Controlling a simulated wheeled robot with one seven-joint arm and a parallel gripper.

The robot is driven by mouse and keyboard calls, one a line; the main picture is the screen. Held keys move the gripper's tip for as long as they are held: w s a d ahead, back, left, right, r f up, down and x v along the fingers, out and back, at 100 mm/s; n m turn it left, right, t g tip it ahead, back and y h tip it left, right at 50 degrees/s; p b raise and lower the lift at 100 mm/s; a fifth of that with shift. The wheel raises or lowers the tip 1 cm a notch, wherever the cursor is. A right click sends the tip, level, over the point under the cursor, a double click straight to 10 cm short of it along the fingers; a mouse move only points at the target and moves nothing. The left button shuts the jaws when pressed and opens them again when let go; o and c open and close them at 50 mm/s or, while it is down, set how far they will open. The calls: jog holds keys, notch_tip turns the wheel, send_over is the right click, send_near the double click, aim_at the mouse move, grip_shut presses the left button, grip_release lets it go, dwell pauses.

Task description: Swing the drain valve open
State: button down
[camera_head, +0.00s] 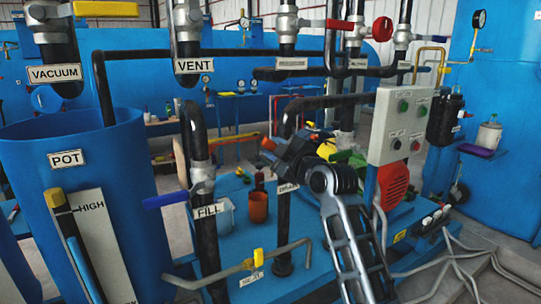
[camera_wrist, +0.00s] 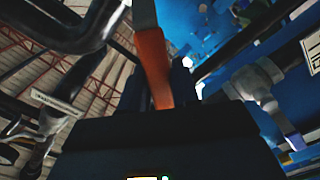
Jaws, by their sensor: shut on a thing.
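The drain valve's orange handle (camera_head: 268,144) shows just left of my gripper (camera_head: 285,156) in the head view. A partly hidden drain label (camera_head: 287,189) hangs on the dark vertical pipe below. In the wrist view the orange handle (camera_wrist: 154,68) runs between the two dark fingers of my gripper (camera_wrist: 158,88), which is shut on it. The valve body is mostly hidden behind my gripper and arm in the head view.
The fill valve's blue lever (camera_head: 166,200) is to the left, beside the blue pot (camera_head: 110,190). A grey control box (camera_head: 400,125) stands close on the right. Vertical pipes and overhead valves, including a red lever (camera_head: 345,25), crowd the space around my arm.

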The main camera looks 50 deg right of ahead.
jog(key=d+r+m, duration=0.1)
jog(key=m, duration=0.1)
jog(key=d+r+m+p, duration=0.1)
jog(key=shift+s+d+r+m, duration=0.3)
jog(key=shift+s+r+m, duration=0.05)
jog(key=shift+s+m, duration=0.05)
jog(key=shift+s+d+r+m, duration=0.2)
jog(key=shift+d+r+m, duration=0.15)
jog(key=shift+d+m, duration=0.5)
jog(key=shift+s+d+r+m+p, duration=0.1)
jog(key=shift+s+d+m+p, duration=0.1)
jog(key=shift+d+m, duration=0.55)
jog(key=shift+s+d+r+m+p, duration=0.2)
jog(key=shift+d+m, duration=0.4)
jog(key=shift+m, duration=0.35)
jog(key=shift+s+d+r+m+p, duration=0.1)
jog(key=shift+s+d+m+p, duration=0.1)
jog(key=shift+d+m, duration=0.55)
jog(key=c, duration=0.9)
grip_release()
jog(key=shift+s+a+f, duration=0.1)
jog(key=shift+s, duration=0.05)
jog(key=b+v, duration=0.1)
jog(key=v, duration=0.6)
jog(key=shift+s+a+b, duration=0.1)
jog(key=shift+s+b, duration=0.2)
jog(key=shift+b, duration=0.05)
